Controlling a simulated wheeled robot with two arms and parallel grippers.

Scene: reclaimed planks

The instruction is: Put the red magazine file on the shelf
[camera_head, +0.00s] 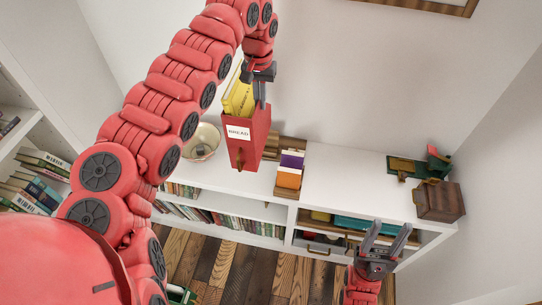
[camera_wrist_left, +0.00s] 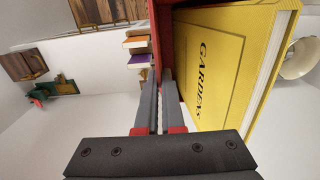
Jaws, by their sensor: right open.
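The red magazine file (camera_head: 245,145) has a white label reading BREAD and hangs upright in front of my view of the low white shelf unit (camera_head: 345,170). I cannot tell the gap between its bottom and the unit's top. A yellow book (camera_head: 239,98) stands inside it; the left wrist view shows the cover (camera_wrist_left: 215,65) reading GARDENS. My left gripper (camera_head: 262,95) is shut on a side wall of the file; in the left wrist view the red wall (camera_wrist_left: 161,35) runs between its fingers. My right gripper (camera_head: 388,232) is open and empty in front of the unit's right part.
A wooden box (camera_head: 440,201) and green object (camera_head: 406,167) are at the right end. The top between is clear. A bookcase (camera_head: 38,140) stands left.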

